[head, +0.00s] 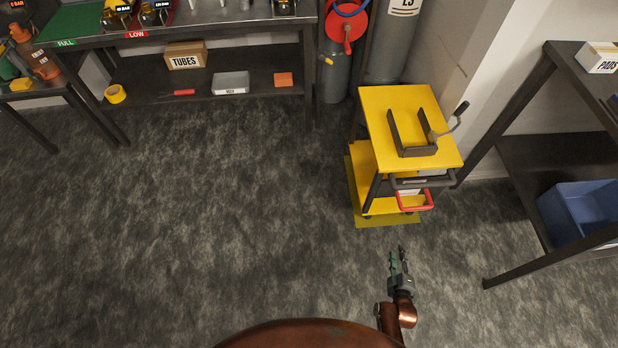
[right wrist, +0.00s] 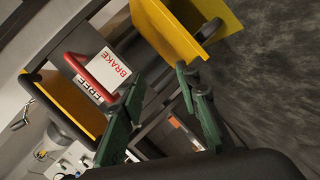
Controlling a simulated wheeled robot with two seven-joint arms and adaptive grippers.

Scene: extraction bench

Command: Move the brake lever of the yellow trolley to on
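The yellow trolley (head: 397,98) stands right of centre in the head view. Its red brake lever (head: 428,203) is a U-shaped bar sticking out from the trolley's near side, below the dark push handle (head: 440,182). In the right wrist view the red lever (right wrist: 84,73) borders a white BRAKE plate (right wrist: 110,73), with a FREE label (right wrist: 88,88) beside it; an ON label is not visible. My right gripper (head: 397,253) is open and empty, in front of the trolley and apart from the lever. Its green fingers (right wrist: 163,80) are spread in the wrist view. My left gripper is out of view.
A dark bench (head: 140,95) stands at the back left, with a TUBES box (head: 186,55) on its shelf. Gas cylinders (head: 390,45) stand behind the trolley. A dark rack (head: 530,105) with a blue bin (head: 580,212) is at the right. The floor left of the trolley is clear.

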